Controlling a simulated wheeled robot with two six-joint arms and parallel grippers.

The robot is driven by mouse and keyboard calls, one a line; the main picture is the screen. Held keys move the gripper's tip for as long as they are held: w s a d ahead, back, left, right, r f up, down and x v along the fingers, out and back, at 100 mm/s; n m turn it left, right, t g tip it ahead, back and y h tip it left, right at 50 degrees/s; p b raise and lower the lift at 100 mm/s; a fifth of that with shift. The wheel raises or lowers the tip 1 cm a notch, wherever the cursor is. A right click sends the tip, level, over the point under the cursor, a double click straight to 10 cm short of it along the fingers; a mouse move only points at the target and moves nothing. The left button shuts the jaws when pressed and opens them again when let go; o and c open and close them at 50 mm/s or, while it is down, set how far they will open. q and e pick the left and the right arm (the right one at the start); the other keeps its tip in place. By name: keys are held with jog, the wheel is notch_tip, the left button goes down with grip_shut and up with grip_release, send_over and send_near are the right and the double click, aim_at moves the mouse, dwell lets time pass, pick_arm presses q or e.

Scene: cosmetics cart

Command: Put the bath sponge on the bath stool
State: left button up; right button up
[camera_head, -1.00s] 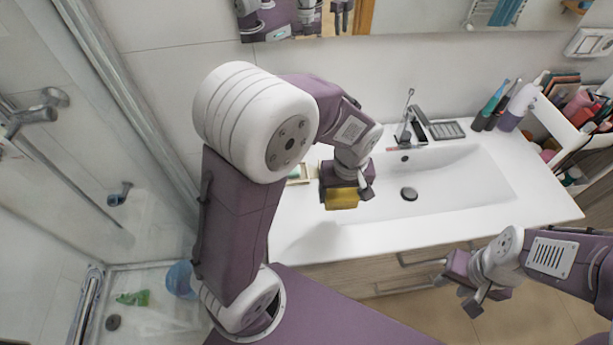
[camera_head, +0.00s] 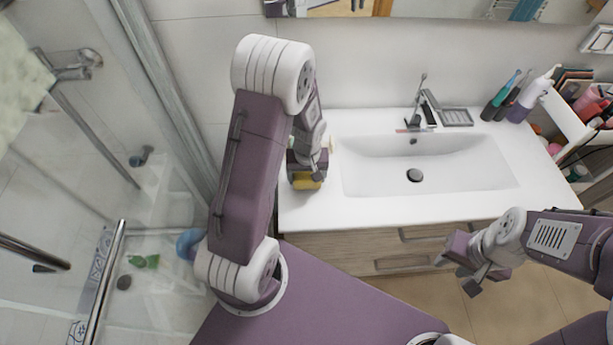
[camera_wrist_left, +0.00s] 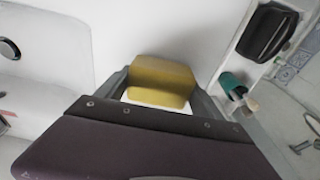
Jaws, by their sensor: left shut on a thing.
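The bath sponge is a yellow block (camera_head: 307,183) held in my left gripper (camera_head: 306,176) above the left end of the white sink counter. In the left wrist view the sponge (camera_wrist_left: 160,78) sits between the two fingers of my left gripper (camera_wrist_left: 161,90), which is shut on it. My right gripper (camera_head: 464,267) is empty and open, in front of the cabinet at the right. I cannot make out a bath stool with certainty in either view.
The white counter (camera_head: 350,212) has a sink basin (camera_head: 450,178) and a tap (camera_head: 415,105). Bottles (camera_head: 505,98) stand at its right end. A glass-walled shower is at the left, with a blue thing (camera_head: 188,244) and a green thing (camera_head: 144,261) low inside.

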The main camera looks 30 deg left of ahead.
pick_arm(q)
jog(key=shift+w+d+f, duration=0.25)
jog(key=shift+w+d, duration=0.15)
jog(key=shift+s+a+f, duration=0.1)
jog(key=shift+s, duration=0.15)
jog(key=o, duration=1.3)
jog(key=shift+s+a, duration=0.15)
jog(key=shift+s, duration=0.1)
jog(key=shift+o, duration=0.2)
jog(key=shift+w, duration=0.1)
